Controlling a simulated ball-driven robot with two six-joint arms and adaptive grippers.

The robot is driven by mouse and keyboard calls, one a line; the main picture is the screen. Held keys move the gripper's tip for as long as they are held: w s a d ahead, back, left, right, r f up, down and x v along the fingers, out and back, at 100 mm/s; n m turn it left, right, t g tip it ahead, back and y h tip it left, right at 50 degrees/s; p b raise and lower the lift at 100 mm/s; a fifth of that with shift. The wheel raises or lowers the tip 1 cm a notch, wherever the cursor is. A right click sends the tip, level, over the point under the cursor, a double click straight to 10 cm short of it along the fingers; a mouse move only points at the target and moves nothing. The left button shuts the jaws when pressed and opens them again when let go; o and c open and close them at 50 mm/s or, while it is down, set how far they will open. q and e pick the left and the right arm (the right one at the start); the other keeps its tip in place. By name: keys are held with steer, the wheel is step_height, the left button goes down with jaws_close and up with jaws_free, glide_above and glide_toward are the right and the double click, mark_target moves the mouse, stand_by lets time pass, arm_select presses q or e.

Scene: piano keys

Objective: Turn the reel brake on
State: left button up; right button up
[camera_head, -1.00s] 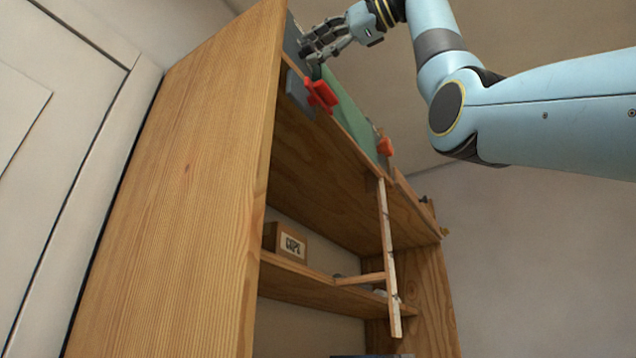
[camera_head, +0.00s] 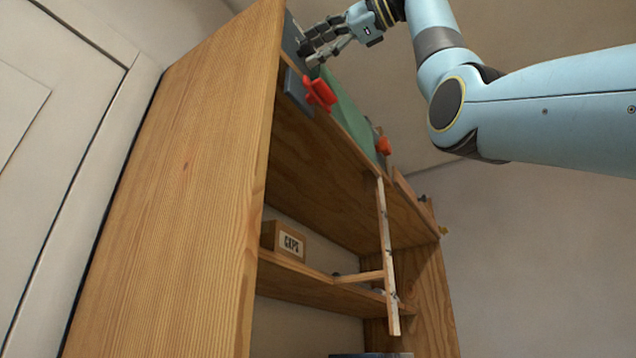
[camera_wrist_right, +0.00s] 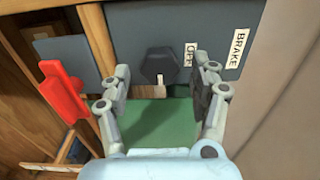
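A dark hexagonal brake knob (camera_wrist_right: 158,66) with a pale mark on its lower part sits on a dark grey panel (camera_wrist_right: 130,22). The panel carries a BRAKE label (camera_wrist_right: 237,48) and a smaller label (camera_wrist_right: 192,54) that seems to read OFF. My right gripper (camera_wrist_right: 163,82) is open, with one finger to each side of the knob in the wrist view. I see no clear contact with the knob. In the head view my right gripper (camera_head: 306,52) is at the top of the wooden cabinet, in front of the panel. My left gripper is not in view.
A red handle (camera_wrist_right: 63,92) stands out left of the gripper; it also shows in the head view (camera_head: 319,93). A green surface (camera_wrist_right: 160,122) lies below the knob. The tall wooden cabinet (camera_head: 185,180) has shelves with a small labelled box (camera_head: 284,241).

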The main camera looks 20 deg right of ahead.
steer(key=shift+s+d, duration=0.1)
steer(key=shift+s, duration=0.15)
steer(key=v, duration=1.1)
steer(key=shift+s+d, duration=0.2)
steer(key=shift+d, duration=0.05)
steer(key=shift+w, duration=0.1)
